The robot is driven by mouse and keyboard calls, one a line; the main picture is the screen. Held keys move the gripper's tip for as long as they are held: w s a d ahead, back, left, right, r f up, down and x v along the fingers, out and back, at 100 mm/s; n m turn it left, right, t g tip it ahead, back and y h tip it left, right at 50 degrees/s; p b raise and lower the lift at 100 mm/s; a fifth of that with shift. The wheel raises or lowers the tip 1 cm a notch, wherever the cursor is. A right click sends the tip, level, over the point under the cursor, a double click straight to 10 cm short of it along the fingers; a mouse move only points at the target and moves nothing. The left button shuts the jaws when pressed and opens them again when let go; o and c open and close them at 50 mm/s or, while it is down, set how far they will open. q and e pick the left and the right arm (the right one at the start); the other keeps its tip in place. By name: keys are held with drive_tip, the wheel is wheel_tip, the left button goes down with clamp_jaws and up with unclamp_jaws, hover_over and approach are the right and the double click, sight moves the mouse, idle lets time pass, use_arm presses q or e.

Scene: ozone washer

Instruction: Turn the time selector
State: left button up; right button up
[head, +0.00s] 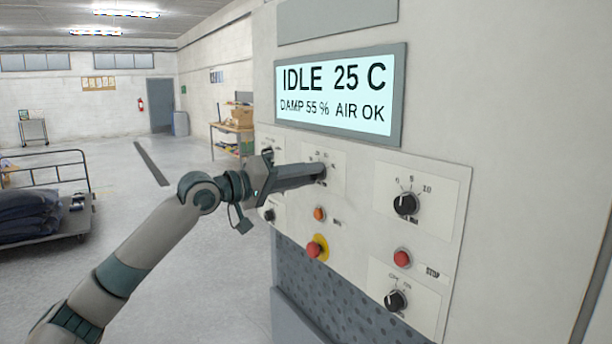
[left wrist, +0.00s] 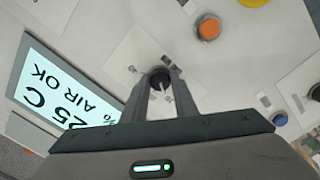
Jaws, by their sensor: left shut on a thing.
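My left gripper (head: 318,170) reaches in from the left to the washer's control panel. Its fingers are shut on a round dark knob (left wrist: 160,79) on a white plate below the display. The left wrist view shows the knob between the two fingertips, with a pale pointer line on it. In the head view the fingers hide most of this knob, and its plate label is too small to read. Another black knob (head: 406,204), with a numbered scale, sits to the right, apart from the gripper. My right gripper is not in view.
The display (head: 338,93) reads IDLE, 25 C, DAMP 55 %, AIR OK. Below the arm are an orange button (head: 319,213) and a red button on a yellow base (head: 317,247). A red button (head: 402,258) and another knob (head: 396,300) are lower right.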

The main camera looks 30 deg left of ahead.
use_arm(q)
drive_tip(key=shift+m, duration=0.4)
drive_tip(key=m+p, duration=0.3)
drive_tip(key=m, duration=1.1)
drive_tip(key=shift+m, duration=0.3)
drive_tip(key=shift+a+y, duration=0.1)
drive_tip(key=shift+y, duration=0.2)
drive_tip(key=o, duration=1.1)
drive_tip(key=shift+c, duration=0.2)
